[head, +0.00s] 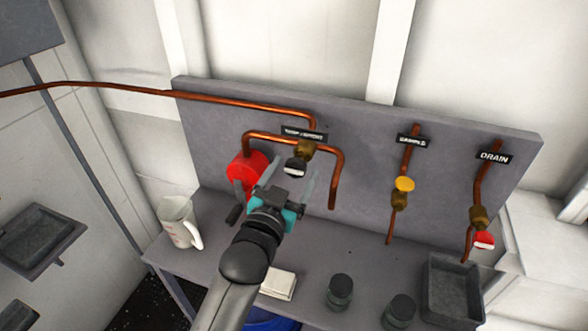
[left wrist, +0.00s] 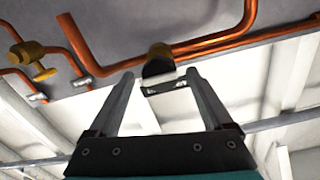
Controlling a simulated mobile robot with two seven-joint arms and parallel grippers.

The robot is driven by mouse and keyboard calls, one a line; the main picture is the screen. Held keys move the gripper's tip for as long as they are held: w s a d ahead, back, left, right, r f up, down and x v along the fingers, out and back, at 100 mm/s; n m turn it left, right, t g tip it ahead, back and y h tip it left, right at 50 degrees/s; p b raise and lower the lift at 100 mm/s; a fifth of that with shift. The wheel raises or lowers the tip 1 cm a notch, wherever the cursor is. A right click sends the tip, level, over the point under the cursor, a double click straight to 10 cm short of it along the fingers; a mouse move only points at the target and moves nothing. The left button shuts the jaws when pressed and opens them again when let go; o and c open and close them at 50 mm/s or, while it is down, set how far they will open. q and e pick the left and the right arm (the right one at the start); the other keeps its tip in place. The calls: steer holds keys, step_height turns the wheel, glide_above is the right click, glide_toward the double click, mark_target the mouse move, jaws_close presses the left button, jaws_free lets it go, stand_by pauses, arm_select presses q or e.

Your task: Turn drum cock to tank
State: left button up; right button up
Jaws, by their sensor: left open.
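The drum cock (head: 304,150) is a brass valve with a black, pale-edged handle (head: 296,168), set where copper pipes meet under a black label plate (head: 304,133) too blurred to read surely. My left gripper (head: 294,172) is open just in front of and below it, its two fingers pointing up at the panel. In the left wrist view the cock's dark handle (left wrist: 158,69) shows between the fingertips, seemingly just beyond them; I cannot tell whether either finger touches it. Nothing is held. My right gripper is not in view.
A yellow-handled valve (head: 404,184) and a red-handled drain valve (head: 484,239) stand to the right on the grey panel (head: 370,150). A red round part (head: 246,170) is left of the gripper. A jug (head: 177,222), dark jars (head: 340,290) and a grey tray (head: 452,290) stand on the bench.

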arm_select(q)
steer(key=shift+w+d, duration=0.1)
steer(key=shift+w, duration=0.3)
jaws_close()
stand_by(0.5)
